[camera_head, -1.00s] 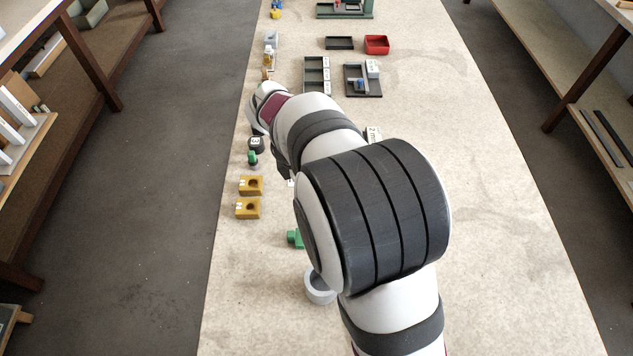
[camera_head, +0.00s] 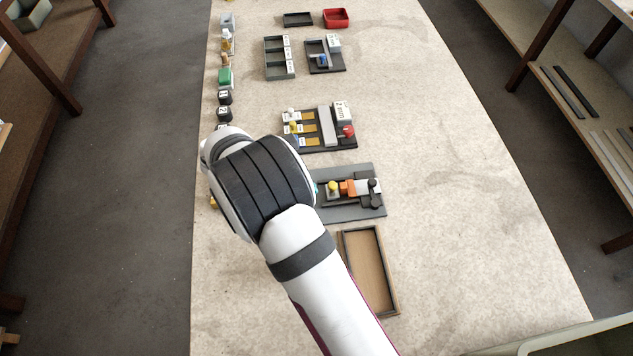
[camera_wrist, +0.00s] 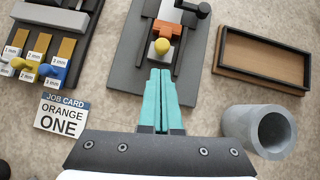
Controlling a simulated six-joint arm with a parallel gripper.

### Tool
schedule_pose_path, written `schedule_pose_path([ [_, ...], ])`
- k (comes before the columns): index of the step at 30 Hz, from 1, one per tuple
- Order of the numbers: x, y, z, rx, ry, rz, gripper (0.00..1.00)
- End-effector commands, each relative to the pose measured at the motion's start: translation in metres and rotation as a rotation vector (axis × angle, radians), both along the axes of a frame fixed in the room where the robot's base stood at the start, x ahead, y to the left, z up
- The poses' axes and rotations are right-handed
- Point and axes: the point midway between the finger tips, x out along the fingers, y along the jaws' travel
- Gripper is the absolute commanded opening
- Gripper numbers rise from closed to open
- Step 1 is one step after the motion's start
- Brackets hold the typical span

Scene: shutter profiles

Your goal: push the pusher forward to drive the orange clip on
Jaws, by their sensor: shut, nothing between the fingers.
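The grey fixture (camera_head: 376,209) carries the yellow-knobbed pusher (camera_head: 333,187), the orange clip (camera_head: 347,188) and a pale profile (camera_head: 362,186). A black knob (camera_head: 374,184) is at its right side. In the wrist view, the yellow knob (camera_wrist: 162,46) stands just beyond my gripper (camera_wrist: 159,72), in line with the orange clip (camera_wrist: 166,27). My teal fingers are shut and empty, pointing at the knob over the near edge of the fixture. I cannot tell whether the tips touch the knob. In the head view, my arm hides nearly all of the gripper.
A wooden-floored tray (camera_head: 366,268) lies beside the fixture, and a grey tube (camera_wrist: 262,130) shows in the wrist view. A job card (camera_wrist: 62,112) reads "ORANGE ONE". A rack of gauge pieces (camera_head: 322,130) stands beyond the fixture. The table's right side is clear.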

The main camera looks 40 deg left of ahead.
Motion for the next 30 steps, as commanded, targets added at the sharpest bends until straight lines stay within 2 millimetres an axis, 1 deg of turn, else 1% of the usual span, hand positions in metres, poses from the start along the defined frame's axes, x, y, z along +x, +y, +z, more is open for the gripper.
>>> schedule_pose_path([
  [1, 0.005, -0.005, -0.001, -0.002, 0.0, -0.003, 0.0],
  [3, 0.012, -0.009, -0.003, -0.001, 0.001, 0.0, 0.0],
  [6, 0.017, -0.013, -0.004, -0.001, 0.001, 0.0, 0.0],
  [17, 0.019, -0.014, -0.004, -0.002, 0.001, 0.001, 0.0],
  [23, 0.032, -0.026, -0.006, -0.003, 0.0, -0.001, 0.0],
  [30, 0.033, -0.03, -0.008, -0.015, 0.002, -0.002, 0.0],
])
